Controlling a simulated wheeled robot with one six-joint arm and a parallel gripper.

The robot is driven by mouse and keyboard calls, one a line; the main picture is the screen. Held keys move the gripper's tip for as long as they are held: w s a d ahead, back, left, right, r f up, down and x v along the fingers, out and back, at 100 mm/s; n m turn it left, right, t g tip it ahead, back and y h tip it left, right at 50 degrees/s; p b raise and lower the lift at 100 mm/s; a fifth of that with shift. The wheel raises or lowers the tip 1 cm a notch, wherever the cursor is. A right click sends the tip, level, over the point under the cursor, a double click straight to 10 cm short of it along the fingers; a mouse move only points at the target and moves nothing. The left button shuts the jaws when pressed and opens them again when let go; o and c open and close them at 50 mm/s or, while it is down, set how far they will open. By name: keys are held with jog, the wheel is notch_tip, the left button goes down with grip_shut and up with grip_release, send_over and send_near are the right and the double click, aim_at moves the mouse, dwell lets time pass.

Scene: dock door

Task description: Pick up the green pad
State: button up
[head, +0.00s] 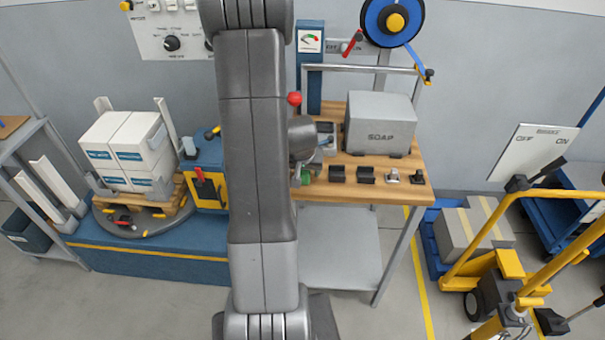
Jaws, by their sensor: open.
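A small green thing (305,176), likely the green pad, shows at the left part of the wooden bench top (400,190). My arm and wrist hide part of it and the bench around it. My gripper (301,172) points down just over this spot, mostly hidden behind my own arm. It is open. I cannot tell whether its fingers are around the green pad or only above it.
A grey SOAP box (380,125) stands at the back of the bench. Several small dark and grey blocks (366,174) line its front edge. A small grey device (326,138) stands close to my wrist. A yellow pallet truck (500,285) is at right; wrapped white boxes (125,145) are at left.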

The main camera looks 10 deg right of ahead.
jog(key=shift+c, duration=0.5)
jog(key=c, duration=1)
jog(key=shift+r, duration=0.1)
jog(key=shift+c, duration=0.2)
notch_tip(320, 180, up, 10)
jog(key=shift+f, duration=0.1)
